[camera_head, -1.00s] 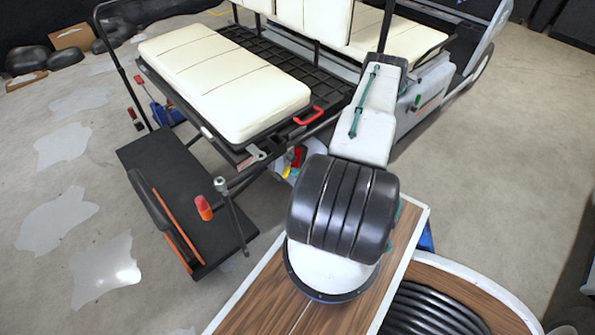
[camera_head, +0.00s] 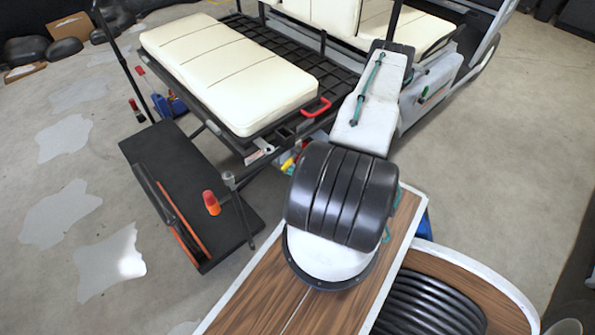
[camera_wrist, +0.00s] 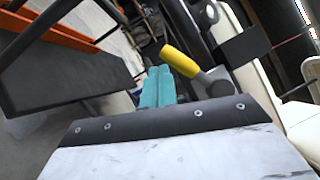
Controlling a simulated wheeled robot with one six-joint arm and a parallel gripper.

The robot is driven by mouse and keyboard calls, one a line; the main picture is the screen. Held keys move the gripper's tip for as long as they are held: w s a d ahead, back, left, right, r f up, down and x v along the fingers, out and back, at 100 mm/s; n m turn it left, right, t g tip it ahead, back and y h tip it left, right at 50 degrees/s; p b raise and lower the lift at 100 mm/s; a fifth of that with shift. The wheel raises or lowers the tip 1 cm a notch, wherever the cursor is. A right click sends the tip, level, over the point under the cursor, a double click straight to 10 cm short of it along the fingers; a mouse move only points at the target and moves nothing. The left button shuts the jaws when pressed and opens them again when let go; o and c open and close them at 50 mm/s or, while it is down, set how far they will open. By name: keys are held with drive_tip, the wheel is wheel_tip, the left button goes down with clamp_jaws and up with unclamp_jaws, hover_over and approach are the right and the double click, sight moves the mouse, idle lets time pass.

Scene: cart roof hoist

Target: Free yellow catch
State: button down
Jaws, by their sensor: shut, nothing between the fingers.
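The yellow catch (camera_wrist: 180,61) shows in the wrist view as a rounded yellow handle on a grey metal bracket. A small part of the yellow catch (camera_head: 288,163) shows in the head view below the cart's near corner, beside my arm. My gripper (camera_wrist: 157,88) has teal fingers, shut together and empty, just left of and below the yellow handle in the wrist view. I cannot tell whether they touch it. My arm hides the gripper in the head view.
The cart's cream seat (camera_head: 230,75) has a red handle (camera_head: 313,108) at its near corner. A black footplate (camera_head: 170,160) holds an orange-topped object (camera_head: 211,203) and an upright rod (camera_head: 240,210). Bare floor (camera_head: 70,130) lies to the left.

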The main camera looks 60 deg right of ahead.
drive_tip(key=shift+w+a+r, duration=0.15)
drive_tip(key=shift+a+r, duration=0.45)
drive_tip(key=shift+a, duration=0.05)
idle(0.5)
